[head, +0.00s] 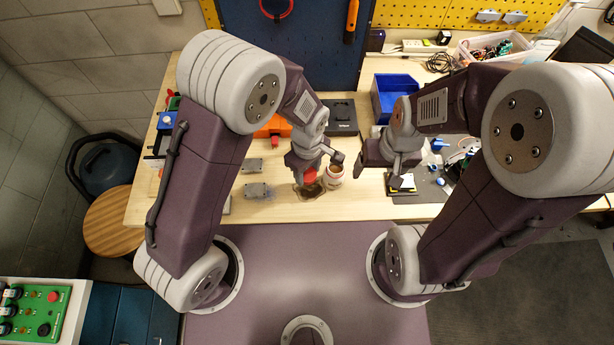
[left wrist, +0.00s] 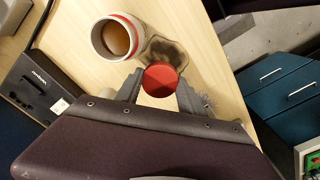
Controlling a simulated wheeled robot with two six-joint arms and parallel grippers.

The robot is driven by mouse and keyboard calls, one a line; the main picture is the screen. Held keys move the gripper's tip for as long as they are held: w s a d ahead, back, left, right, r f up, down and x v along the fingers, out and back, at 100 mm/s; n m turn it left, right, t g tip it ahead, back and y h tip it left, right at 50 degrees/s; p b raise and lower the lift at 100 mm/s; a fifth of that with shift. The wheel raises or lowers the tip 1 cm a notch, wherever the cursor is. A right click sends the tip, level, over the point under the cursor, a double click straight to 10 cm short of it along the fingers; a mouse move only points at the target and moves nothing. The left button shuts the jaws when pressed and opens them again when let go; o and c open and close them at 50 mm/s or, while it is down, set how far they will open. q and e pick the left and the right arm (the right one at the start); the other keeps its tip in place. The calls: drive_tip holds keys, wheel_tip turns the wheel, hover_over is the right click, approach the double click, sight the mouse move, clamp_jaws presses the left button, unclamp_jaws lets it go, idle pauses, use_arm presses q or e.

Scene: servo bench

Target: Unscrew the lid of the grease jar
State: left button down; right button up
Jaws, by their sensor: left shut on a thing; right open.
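The grease jar (head: 334,173) stands upright on the wooden bench, open at the top; in the left wrist view the jar (left wrist: 116,38) shows a pale wall, a red band at the rim and brown contents. My left gripper (head: 309,177) is shut on the round red lid (left wrist: 161,79), which also shows in the head view (head: 310,175). The lid is off the jar, beside it and apart from it. My right gripper (head: 385,160) is open and empty, to the right of the jar.
A dark stained patch (left wrist: 168,52) lies on the bench beside the jar. A black box (head: 341,116) and a blue bin (head: 396,95) stand behind. A yellow and black item (head: 402,184) lies near my right gripper. The bench front is clear near the jar.

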sight(307, 179)
use_arm(q)
drive_tip(key=shift+w+f, duration=0.25)
drive_tip(key=shift+f, duration=0.35)
wheel_tip(307, 179, down, 4)
drive_tip(key=shift+s+r, duration=0.15)
drive_tip(key=shift+r, duration=0.05)
drive_tip(key=shift+f, duration=0.1)
drive_tip(key=shift+f, duration=0.2)
drive_tip(key=c, duration=0.7)
unclamp_jaws()
wheel_tip(307, 179, up, 12)
drive_tip(key=shift+r+b, duration=0.25)
drive_tip(key=shift+b, duration=0.1)
